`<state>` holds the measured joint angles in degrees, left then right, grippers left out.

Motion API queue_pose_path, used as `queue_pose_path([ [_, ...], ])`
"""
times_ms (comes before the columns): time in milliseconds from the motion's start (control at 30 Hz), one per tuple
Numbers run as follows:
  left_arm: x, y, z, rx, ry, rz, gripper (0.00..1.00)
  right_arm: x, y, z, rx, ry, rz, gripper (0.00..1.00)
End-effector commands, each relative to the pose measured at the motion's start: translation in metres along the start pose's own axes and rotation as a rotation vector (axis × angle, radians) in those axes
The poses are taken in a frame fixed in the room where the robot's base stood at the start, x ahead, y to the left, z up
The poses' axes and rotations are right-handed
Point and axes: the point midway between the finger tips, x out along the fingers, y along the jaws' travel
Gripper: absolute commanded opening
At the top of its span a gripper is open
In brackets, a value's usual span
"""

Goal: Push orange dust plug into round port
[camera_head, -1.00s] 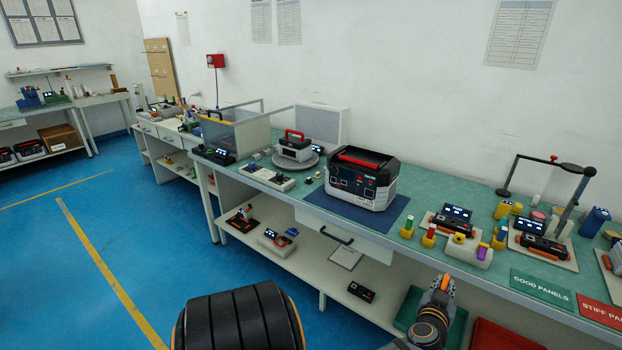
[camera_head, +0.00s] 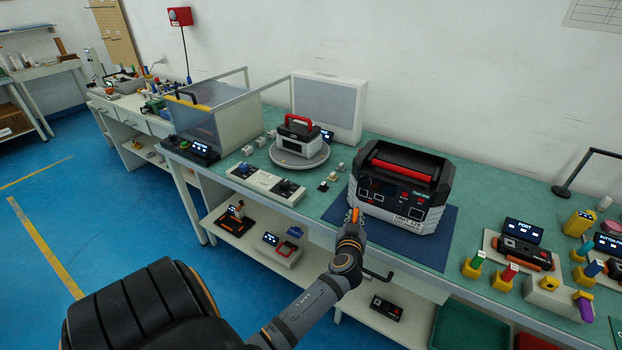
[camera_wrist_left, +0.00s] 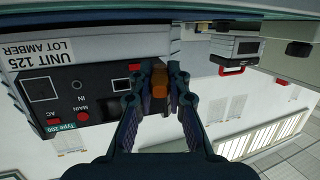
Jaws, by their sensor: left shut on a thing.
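The power unit (camera_head: 420,213) is a black and white box with a red handle, standing on a dark blue mat (camera_head: 440,248) on the green bench. My left gripper (camera_head: 354,216) is in front of its lower left front corner. In the left wrist view, where the unit appears upside down, the left gripper (camera_wrist_left: 158,85) is shut on the orange dust plug (camera_wrist_left: 159,75). The plug is beside the unit's front panel (camera_wrist_left: 95,85); contact cannot be told. A small dark round port (camera_wrist_left: 76,99) shows near the "IN" label. My right gripper is not in view.
A grey device with a red handle (camera_head: 298,136) sits on a round turntable (camera_head: 312,160) to the left. A control box (camera_head: 265,184) is at the bench's front edge. Panel fixtures (camera_head: 522,250) and coloured plugs stand to the right. A shelf (camera_head: 300,240) runs below.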

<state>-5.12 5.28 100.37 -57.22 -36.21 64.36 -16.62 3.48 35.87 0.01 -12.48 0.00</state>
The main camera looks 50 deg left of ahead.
Motion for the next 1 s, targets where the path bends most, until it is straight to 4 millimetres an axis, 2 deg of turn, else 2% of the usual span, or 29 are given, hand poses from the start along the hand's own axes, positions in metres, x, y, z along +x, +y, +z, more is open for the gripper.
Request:
queue_pose_path([
  [33,-0.002,-0.003,-0.002,0.007,0.001,0.013,0.00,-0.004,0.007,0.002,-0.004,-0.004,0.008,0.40],
  [200,-0.018,-0.020,-0.018,0.051,0.006,0.176,0.00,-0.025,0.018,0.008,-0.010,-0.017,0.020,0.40],
  [400,-0.032,-0.020,-0.022,0.063,-0.001,0.297,0.00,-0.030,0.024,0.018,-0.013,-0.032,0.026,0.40],
  [733,-0.031,-0.019,-0.021,0.060,0.000,0.298,0.00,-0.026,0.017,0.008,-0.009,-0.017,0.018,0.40],
  [1000,-0.006,-0.011,-0.028,0.059,0.001,0.297,0.00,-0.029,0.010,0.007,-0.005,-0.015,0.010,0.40],
])
